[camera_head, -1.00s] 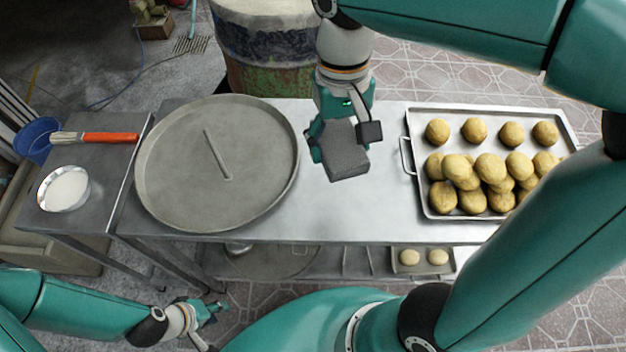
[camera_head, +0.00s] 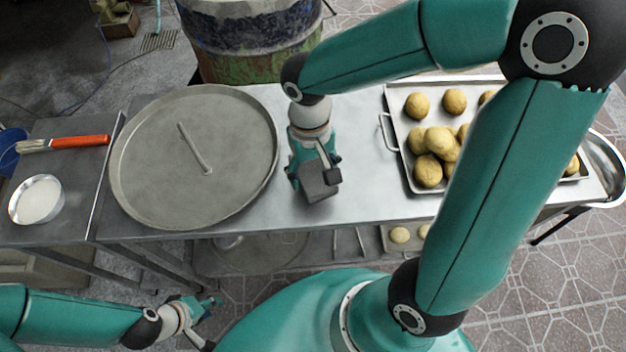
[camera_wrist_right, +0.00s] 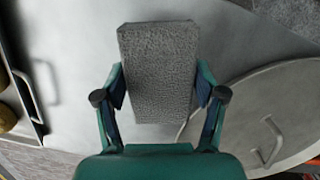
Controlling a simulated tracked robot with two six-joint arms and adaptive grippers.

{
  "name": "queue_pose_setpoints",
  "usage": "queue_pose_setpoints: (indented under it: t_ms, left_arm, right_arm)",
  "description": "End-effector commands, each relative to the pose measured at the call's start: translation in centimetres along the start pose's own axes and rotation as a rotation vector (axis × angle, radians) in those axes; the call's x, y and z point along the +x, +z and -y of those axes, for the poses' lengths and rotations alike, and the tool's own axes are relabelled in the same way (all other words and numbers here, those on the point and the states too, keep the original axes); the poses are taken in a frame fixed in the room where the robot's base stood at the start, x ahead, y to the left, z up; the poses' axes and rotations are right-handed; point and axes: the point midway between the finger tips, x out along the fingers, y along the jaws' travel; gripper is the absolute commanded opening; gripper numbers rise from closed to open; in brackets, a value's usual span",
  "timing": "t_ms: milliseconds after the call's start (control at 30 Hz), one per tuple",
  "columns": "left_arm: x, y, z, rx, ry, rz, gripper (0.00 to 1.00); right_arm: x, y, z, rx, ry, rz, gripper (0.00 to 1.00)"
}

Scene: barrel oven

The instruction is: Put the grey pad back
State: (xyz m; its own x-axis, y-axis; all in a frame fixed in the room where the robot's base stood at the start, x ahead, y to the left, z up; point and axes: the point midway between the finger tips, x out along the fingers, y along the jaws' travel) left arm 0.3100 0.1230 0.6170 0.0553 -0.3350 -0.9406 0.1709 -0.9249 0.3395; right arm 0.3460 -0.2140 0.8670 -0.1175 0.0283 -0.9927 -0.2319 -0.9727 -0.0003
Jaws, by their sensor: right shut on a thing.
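The grey pad (camera_head: 319,182) is a rough block held at the end of my right gripper (camera_head: 308,172), over the steel table (camera_head: 352,150) between the round lid and the dough tray. In the right wrist view the fingers of my right gripper (camera_wrist_right: 160,95) are shut on both sides of the grey pad (camera_wrist_right: 158,60). I cannot tell whether the pad touches the table. My left gripper (camera_head: 212,306) is low at the front left, away from the table top. It is small, and its finger opening is unclear.
The large round metal lid (camera_head: 150,150) with a bar handle lies left of the pad. A tray (camera_head: 400,100) of dough balls lies to the right, partly behind my arm. A barrel (camera_head: 250,40) stands behind.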

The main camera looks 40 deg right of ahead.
Motion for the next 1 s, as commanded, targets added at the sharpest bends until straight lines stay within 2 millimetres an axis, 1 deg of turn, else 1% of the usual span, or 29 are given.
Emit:
queue_pose_setpoints:
  t_ms: [100, 233, 300, 533, 633, 667, 800, 1000]
  left_arm:
    - [0.3, 0.0, 0.1, 0.000, 0.000, 0.000, 0.34]
    - [0.4, 0.0, 0.1, 0.000, 0.000, 0.000, 0.34]
    - [0.4, 0.0, 0.2, 0.000, 0.000, 0.000, 0.34]
    - [0.4, 0.0, 0.1, 0.000, 0.000, 0.000, 0.34]
    - [0.7, 0.0, 0.3, 0.000, 0.000, 0.000, 0.34]
    - [0.7, 0.0, 0.3, 0.000, 0.000, 0.000, 0.34]
    - [0.6, 0.0, 0.2, 0.000, 0.000, 0.000, 0.34]
    - [0.6, 0.0, 0.2, 0.000, 0.000, 0.000, 0.34]
  right_arm:
    - [1.8, -0.1, -0.1, 0.000, 0.002, 0.006, 0.37]
    - [3.4, -0.3, -0.1, 0.000, 0.001, 0.004, 0.37]
    - [3.8, -0.4, -0.1, 0.000, 0.001, 0.003, 0.37]
    - [3.8, -0.4, -0.1, 0.001, 0.000, 0.001, 0.37]
    - [4.1, -0.4, -0.1, 0.001, 0.000, 0.001, 0.37]
    - [4.1, -0.4, -0.1, 0.001, 0.000, 0.001, 0.71]
    - [4.0, -0.4, -0.1, 0.001, 0.000, 0.001, 0.95]
    - [4.0, -0.4, -0.1, 0.002, 0.000, 0.002, 0.95]
